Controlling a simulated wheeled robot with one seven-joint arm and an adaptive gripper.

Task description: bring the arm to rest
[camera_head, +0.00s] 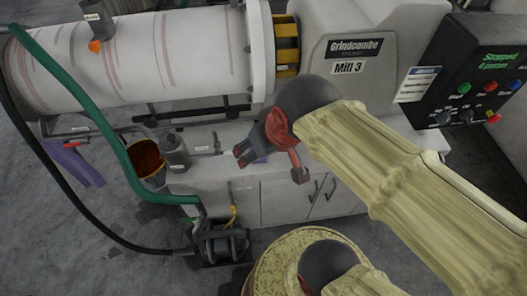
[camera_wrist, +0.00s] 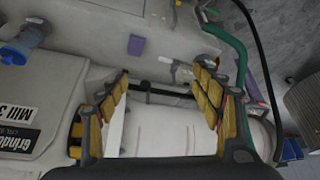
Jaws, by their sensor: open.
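My gripper (camera_head: 271,168) hangs in front of the mill's white cabinet in the head view, at the end of my arm in its pale yellow cover. In the wrist view my gripper (camera_wrist: 162,78) shows two yellow-padded fingers wide apart, with the mill's white drum (camera_wrist: 165,135) seen behind the gap. The arm reaches in from the lower right of the head view and hides part of the cabinet.
The Mill 3 housing (camera_head: 365,45) and drum (camera_head: 140,55) stand behind the gripper. A control panel (camera_head: 485,80) is at right. A green hose (camera_head: 85,100), a bucket (camera_head: 150,180), a pump (camera_head: 220,245) and a drum lid (camera_head: 268,270) are nearby. A purple block (camera_wrist: 136,45) lies on the cabinet.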

